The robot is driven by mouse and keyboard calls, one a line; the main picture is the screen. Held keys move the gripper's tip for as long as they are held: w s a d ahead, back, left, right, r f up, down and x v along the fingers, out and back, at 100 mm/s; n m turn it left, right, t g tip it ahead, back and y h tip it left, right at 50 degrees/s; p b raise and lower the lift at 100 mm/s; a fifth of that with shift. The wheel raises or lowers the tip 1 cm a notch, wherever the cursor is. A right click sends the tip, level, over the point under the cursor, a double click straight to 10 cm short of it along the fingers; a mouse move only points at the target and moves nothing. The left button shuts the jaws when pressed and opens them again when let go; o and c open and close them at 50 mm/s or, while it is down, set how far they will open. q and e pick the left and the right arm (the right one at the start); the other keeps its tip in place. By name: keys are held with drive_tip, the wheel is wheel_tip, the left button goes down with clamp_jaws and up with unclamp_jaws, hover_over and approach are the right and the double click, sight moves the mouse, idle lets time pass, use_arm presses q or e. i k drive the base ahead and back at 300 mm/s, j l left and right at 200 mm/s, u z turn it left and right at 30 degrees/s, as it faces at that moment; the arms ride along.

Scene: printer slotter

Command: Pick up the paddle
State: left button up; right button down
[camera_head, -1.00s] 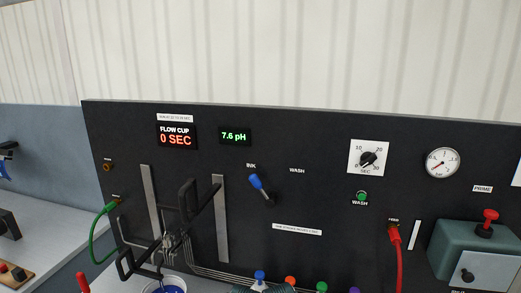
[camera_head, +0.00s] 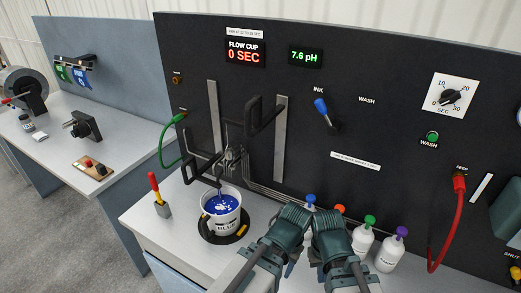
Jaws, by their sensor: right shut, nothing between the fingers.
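A tool with a red and yellow handle (camera_head: 154,187) stands upright in a small grey holder (camera_head: 162,209) at the left end of the bench; it may be the paddle, but its lower end is hidden. My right gripper (camera_head: 326,214) is shut and empty at the lower middle, well to the right of that tool. My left gripper (camera_head: 294,214) is close beside it; its fingers cannot be made out. A white bucket of blue ink (camera_head: 222,224) stands between the tool and my grippers.
A black wire frame (camera_head: 251,118) on rails hangs above the bucket. Several bottles with coloured caps (camera_head: 389,254) stand to the right of my grippers. A black panel (camera_head: 385,70) rises behind. A second bench (camera_head: 92,133) is at the left, across a gap.

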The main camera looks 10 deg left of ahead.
sight(151, 175)
drive_tip(key=j+u, duration=0.35)
drive_tip(key=k+j+u, duration=0.1)
drive_tip(key=j+u, duration=0.55)
drive_tip(key=l, duration=0.1)
